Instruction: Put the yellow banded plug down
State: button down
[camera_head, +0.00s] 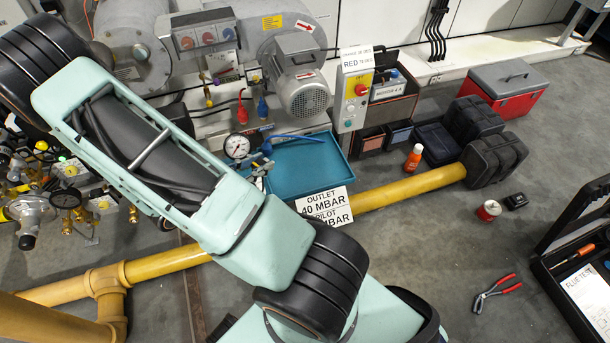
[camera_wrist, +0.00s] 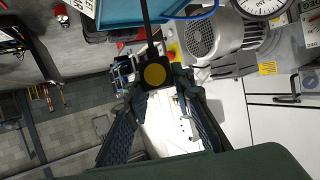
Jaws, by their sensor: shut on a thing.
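In the wrist view my gripper (camera_wrist: 157,88) is shut on the yellow banded plug (camera_wrist: 154,74). The plug shows as a dark, squarish block with a round yellow face, held between the fingertips. A black cable or rod runs from it towards the top of the picture. I cannot tell whether the plug touches anything beyond the fingers. In the head view my arm covers much of the middle, and I cannot make out the plug there.
A teal tray (camera_head: 305,165) with a blue hose (camera_head: 295,137) lies by a pressure gauge (camera_head: 237,146) and motor (camera_head: 303,88). A yellow pipe (camera_head: 408,187) crosses the floor.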

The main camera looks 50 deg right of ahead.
jog(key=s+f+m+g+b, duration=0.2)
jog(key=s+f, duration=0.1)
jog(key=s, duration=0.1)
jog(key=b, duration=0.4)
send_over(294, 175)
jog(key=f, duration=0.9)
jog(key=shift+s+a, duration=0.15)
jog(key=shift+a, duration=0.2)
jog(key=shift+d+f+b, duration=0.15)
jog(key=shift+f+b, duration=0.15)
jog(key=shift+w+d+f+b, duration=0.1)
jog(key=shift+f+b, duration=0.2)
jog(key=shift+f, duration=0.55)
jog(key=shift+w+d+f+b, duration=0.1)
jog(key=shift+f+b, duration=0.15)
jog(key=shift+f, duration=0.55)
jog(key=shift+f, duration=0.15)
jog(key=c, duration=1.7)
grip_release()
